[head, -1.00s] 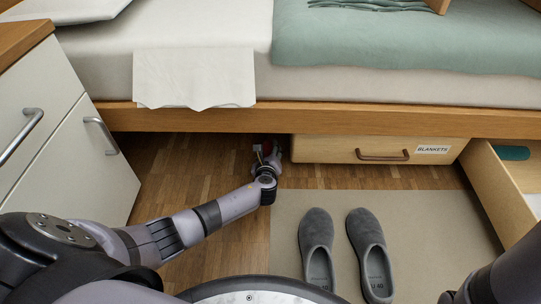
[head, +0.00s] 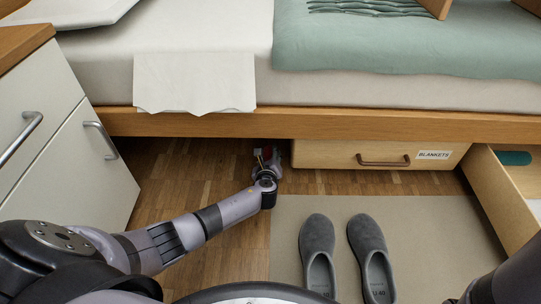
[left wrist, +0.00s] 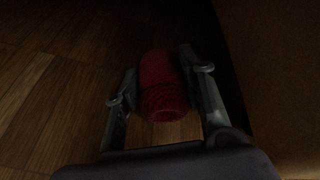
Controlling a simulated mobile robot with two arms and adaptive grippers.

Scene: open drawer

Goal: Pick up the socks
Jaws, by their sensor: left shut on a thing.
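The socks (left wrist: 163,86) show as a red, rolled bundle with a dark band in the left wrist view. They lie between the two fingers of my left gripper (left wrist: 160,72), which is shut on them. In the head view my left gripper (head: 267,158) is low near the floor, under the bed's edge and just left of the drawer labelled BLANKETS. Only a small patch of red shows there; the fingers hide the rest. My right gripper is out of view.
The closed BLANKETS drawer (head: 340,154) is right of the gripper. An open drawer (head: 505,195) juts out at right. The wooden bed rail (head: 330,124) is overhead. Grey slippers (head: 318,243) lie on the beige mat (head: 415,215). A white cabinet (head: 85,160) stands left. Bare floor (head: 180,170) lies between.

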